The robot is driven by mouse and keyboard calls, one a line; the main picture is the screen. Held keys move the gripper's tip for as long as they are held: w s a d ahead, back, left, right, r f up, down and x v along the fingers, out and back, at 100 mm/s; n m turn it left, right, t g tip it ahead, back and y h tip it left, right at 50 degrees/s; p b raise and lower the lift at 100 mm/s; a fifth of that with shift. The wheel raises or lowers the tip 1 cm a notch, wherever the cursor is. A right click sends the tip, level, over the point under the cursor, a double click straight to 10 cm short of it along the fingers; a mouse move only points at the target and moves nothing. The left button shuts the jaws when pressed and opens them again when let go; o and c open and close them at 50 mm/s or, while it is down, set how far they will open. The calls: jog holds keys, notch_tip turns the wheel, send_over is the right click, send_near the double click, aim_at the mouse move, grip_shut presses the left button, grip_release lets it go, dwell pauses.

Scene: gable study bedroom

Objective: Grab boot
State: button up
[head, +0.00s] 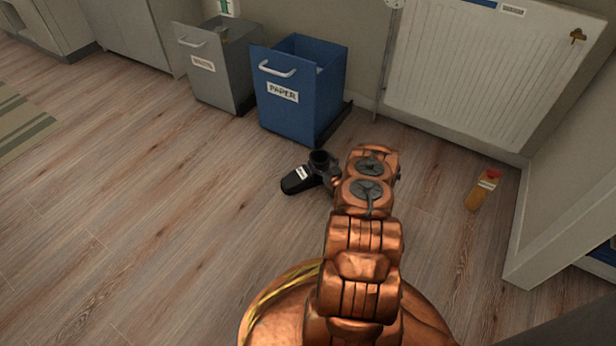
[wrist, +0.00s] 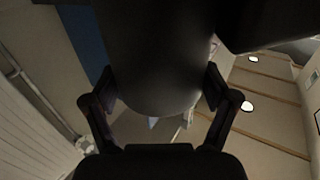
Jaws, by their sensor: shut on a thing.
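The black boot (head: 297,181) has a white label and an open top. It is at the end of my copper arm, in front of the blue paper bin. My gripper (head: 329,176) is shut on the boot, partly hidden behind the arm in the head view. In the wrist view the dark boot (wrist: 155,50) fills the upper middle, between the two fingers of my gripper (wrist: 160,88). I cannot tell for sure whether the boot touches the floor.
The blue paper bin (head: 299,113) and grey waste bin (head: 207,81) stand behind. A white radiator (head: 470,70) is on the wall. An orange bottle with a red cap (head: 481,191) is on the floor at right.

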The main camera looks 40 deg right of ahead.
jog(key=c, duration=1)
